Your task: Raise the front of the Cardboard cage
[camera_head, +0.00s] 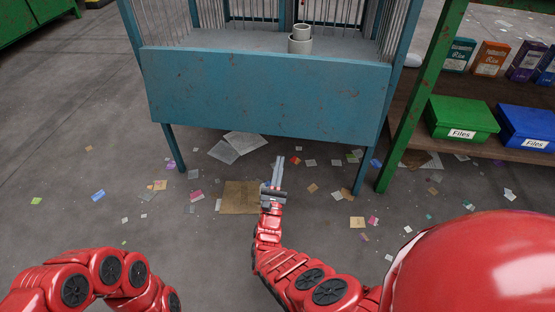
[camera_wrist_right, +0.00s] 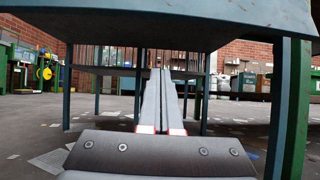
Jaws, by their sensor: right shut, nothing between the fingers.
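The cage is a blue, rust-specked metal frame on legs, with wire bars at its sides and a solid front panel (camera_head: 265,95) that is down across its front. My right gripper (camera_head: 279,162) is shut and empty, its fingers pointing forward, just below the panel's lower edge in the picture.
Two pale cylinders (camera_head: 300,40) stand inside the cage, one on top of the other. A green-framed shelf (camera_head: 410,100) at right holds a green file box (camera_head: 462,118), a blue one (camera_head: 528,127) and several small boxes. Paper scraps litter the floor.

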